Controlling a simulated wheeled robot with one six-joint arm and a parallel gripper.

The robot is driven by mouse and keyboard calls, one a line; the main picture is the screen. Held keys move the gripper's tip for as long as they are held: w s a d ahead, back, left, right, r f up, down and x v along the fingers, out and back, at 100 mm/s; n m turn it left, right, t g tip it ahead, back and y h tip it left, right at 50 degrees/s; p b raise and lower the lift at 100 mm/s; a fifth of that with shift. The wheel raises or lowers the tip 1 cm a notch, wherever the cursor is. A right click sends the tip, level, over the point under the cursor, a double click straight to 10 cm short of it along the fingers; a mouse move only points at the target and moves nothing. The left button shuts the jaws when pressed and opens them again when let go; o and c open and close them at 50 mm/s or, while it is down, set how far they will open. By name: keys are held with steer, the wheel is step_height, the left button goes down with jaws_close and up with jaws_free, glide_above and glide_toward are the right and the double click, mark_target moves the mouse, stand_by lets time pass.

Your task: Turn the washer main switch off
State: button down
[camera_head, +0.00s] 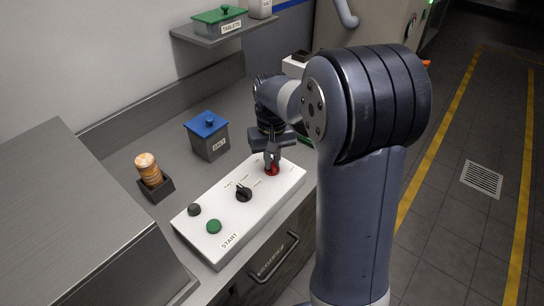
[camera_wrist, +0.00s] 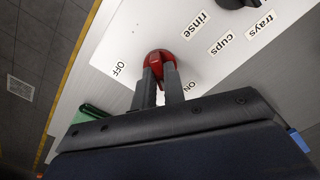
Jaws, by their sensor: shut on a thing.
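The washer main switch is a red rotary knob (camera_head: 272,171) at the right end of the white control panel (camera_head: 288,179). In the wrist view the red knob (camera_wrist: 161,58) sits between an OFF label (camera_wrist: 119,69) to its left and an ON label (camera_wrist: 190,88) to its lower right. My gripper (camera_head: 272,163) points down onto it, and its two fingers (camera_wrist: 161,78) are shut on the knob. The fingers cover part of the knob, so I cannot tell clearly which label it points to.
A black selector knob (camera_head: 243,194), a green START button (camera_head: 214,226) and a dark button (camera_head: 194,210) are on the same panel. A shelf (camera_head: 214,34) hangs above.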

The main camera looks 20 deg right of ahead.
mark_target(272, 163)
steer(key=m+p, duration=0.1)
steer(key=m, duration=0.4)
steer(key=shift+m, duration=0.3)
steer(key=m, duration=0.5)
steer(key=shift+p, duration=0.3)
steer(key=shift+m, duration=0.4)
steer(key=c, duration=1.5)
jaws_free()
step_height(272, 163, up, 11)
steer(key=shift+f, duration=0.1)
steer(key=shift+f, duration=0.1)
